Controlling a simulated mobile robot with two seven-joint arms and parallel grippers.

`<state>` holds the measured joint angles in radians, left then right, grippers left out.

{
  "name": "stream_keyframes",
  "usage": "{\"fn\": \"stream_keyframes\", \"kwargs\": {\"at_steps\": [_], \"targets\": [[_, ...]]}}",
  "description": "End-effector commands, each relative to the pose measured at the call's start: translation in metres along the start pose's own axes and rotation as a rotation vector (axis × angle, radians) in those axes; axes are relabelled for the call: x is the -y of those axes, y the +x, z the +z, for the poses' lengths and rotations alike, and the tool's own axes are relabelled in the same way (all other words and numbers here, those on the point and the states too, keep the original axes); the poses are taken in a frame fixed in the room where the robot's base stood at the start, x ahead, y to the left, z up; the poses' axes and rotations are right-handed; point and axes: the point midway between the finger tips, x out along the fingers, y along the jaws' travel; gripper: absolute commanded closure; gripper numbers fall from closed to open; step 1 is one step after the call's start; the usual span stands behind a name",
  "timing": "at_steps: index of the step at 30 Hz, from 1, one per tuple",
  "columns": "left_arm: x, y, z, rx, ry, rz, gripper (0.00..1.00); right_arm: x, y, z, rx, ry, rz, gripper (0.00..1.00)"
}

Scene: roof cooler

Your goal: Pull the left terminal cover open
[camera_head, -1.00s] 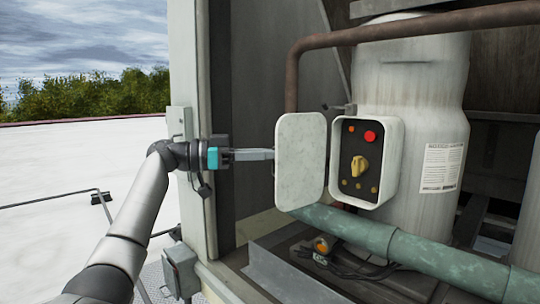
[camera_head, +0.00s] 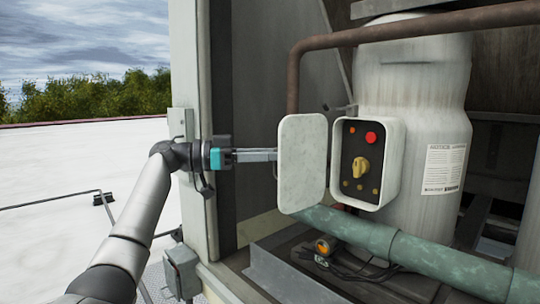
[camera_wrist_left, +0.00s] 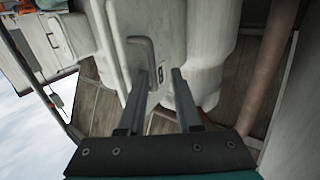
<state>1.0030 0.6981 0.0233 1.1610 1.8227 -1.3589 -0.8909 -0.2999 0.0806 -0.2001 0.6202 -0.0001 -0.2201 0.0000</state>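The left terminal cover (camera_head: 302,165) is a pale speckled panel. It stands swung open to the left of its white box (camera_head: 393,165). The box shows a dark panel with a yellow knob (camera_head: 361,167) and red and orange buttons. My left gripper (camera_head: 276,155) reaches in from the left, its fingertips by the cover's left edge. In the left wrist view a grey bent handle (camera_wrist_left: 147,50) stands on the cover. The fingers of my left gripper (camera_wrist_left: 163,72) are apart, with the handle's end close to the left fingertip. I cannot tell whether they touch. My right gripper is not in view.
A brown pipe (camera_head: 291,80) bends above and behind the cover. A green pipe (camera_head: 345,230) runs below the box. A pale tank (camera_head: 412,70) stands behind the box. A grey post (camera_head: 190,80) stands close to my left wrist. Cables lie below the green pipe.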

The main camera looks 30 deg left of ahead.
Motion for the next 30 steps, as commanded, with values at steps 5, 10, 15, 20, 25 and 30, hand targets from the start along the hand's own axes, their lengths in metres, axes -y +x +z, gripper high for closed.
{"fn": "stream_keyframes", "kwargs": {"at_steps": [5,10,15,20,25,30], "targets": [[-0.001,-0.021,-0.007,-0.016,0.006,0.001,0.61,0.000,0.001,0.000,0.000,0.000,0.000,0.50],[0.001,-0.060,-0.005,-0.012,0.004,-0.004,0.61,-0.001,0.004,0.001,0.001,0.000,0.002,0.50],[0.002,-0.101,-0.002,-0.006,0.001,-0.004,0.61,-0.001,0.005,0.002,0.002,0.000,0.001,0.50],[0.002,-0.131,-0.001,-0.005,-0.001,-0.003,0.61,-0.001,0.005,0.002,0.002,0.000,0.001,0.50],[0.002,-0.148,0.000,-0.002,-0.001,-0.001,0.61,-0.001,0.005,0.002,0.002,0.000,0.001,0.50],[0.002,-0.153,0.001,-0.001,-0.001,-0.001,0.61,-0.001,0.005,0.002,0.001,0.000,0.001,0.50]]}}
